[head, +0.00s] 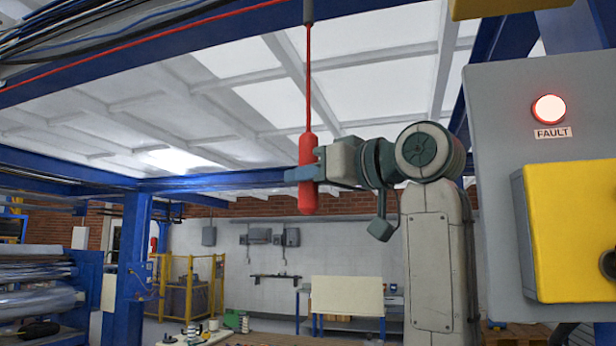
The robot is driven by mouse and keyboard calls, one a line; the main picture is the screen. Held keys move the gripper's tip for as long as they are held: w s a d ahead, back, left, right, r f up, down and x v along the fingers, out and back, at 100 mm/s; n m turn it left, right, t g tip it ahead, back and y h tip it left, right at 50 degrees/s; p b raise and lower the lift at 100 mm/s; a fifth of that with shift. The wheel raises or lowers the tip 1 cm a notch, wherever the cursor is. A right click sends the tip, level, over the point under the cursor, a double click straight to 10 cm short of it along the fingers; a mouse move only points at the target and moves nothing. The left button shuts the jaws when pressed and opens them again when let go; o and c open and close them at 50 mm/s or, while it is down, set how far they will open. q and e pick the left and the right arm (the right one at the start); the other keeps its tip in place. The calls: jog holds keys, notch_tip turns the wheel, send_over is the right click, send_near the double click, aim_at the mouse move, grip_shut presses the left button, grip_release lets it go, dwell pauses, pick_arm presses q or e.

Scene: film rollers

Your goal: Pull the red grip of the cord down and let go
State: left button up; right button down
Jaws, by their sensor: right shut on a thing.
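The red grip (308,202) hangs upright on a thin red cord (309,80) in the middle of the head view. The cord comes down from a grey fitting (308,12) at the top edge. My right gripper (305,173) comes in from the right and is shut on the red grip around its middle. The grip's rounded top and lower end show above and below the jaws. The cord looks straight. My left gripper is not in view.
A grey panel with a lit red FAULT lamp (549,109) and a yellow box (568,230) stands close at the right. Blue beams (230,181) cross behind. Film rolls (35,285) lie at the left. The space around the grip looks clear.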

jog(key=c, duration=1.1)
grip_release()
jog(key=shift+s+d, duration=0.2)
jog(key=b+v, duration=0.5)
jog(key=v, duration=0.5)
jog(key=shift+s, duration=0.1)
jog(key=shift+d, duration=0.1)
